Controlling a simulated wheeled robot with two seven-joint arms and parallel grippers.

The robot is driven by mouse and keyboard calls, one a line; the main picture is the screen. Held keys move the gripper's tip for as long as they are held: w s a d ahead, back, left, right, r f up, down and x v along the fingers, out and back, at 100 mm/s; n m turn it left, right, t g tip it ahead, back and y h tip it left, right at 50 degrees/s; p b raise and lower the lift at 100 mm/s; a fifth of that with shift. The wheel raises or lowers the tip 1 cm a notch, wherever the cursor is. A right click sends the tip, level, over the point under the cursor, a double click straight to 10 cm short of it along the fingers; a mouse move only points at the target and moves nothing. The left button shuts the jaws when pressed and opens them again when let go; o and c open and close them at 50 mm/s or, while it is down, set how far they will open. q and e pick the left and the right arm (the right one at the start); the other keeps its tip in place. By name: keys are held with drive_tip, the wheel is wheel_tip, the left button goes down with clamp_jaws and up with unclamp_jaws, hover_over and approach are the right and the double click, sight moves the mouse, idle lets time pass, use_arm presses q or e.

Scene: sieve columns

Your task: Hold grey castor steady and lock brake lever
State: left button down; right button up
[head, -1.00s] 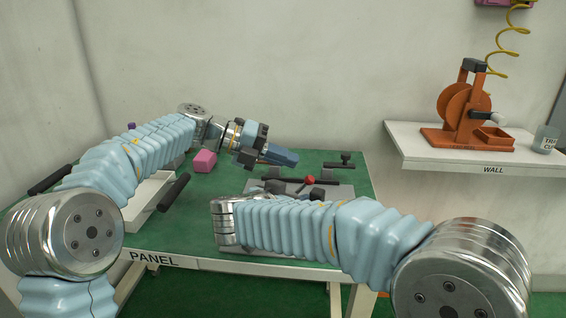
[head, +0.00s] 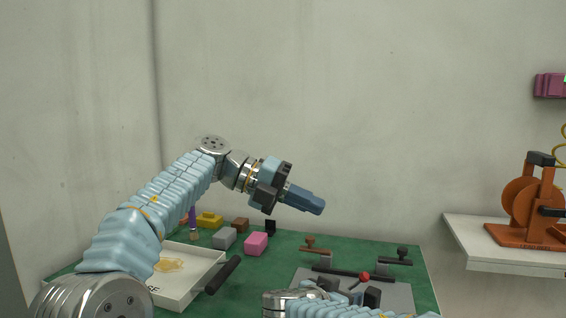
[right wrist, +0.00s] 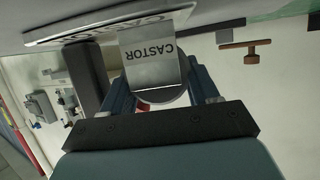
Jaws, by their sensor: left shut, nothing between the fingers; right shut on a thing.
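My right gripper (right wrist: 162,85) is shut on the grey castor (right wrist: 153,62), a metal bracket marked CASTOR in the right wrist view, with a blue finger on each side. In the head view my right arm's wrist (head: 290,298) hides that grip. My left gripper (head: 303,199) is shut and empty, raised above the back of the table. Levers stand by the grey plate (head: 315,284): a brown one (head: 315,250), a dark one (head: 395,257) and a red-knobbed one (head: 364,276). I cannot tell which is the brake lever.
A white wall shelf (head: 490,248) carries an orange device (head: 528,205) at right.

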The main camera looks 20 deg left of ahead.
use_arm(q)
drive_tip(key=s+a+r, duration=0.3)
drive_tip(key=a+r, duration=0.1)
drive_tip(key=r, duration=0.4)
drive_tip(key=shift+s+r, duration=0.15)
drive_tip(key=shift+s, duration=0.05)
drive_tip(key=shift+a, duration=0.1)
use_arm(e)
drive_tip(key=o, duration=1.4)
drive_tip(key=shift+s, duration=0.1)
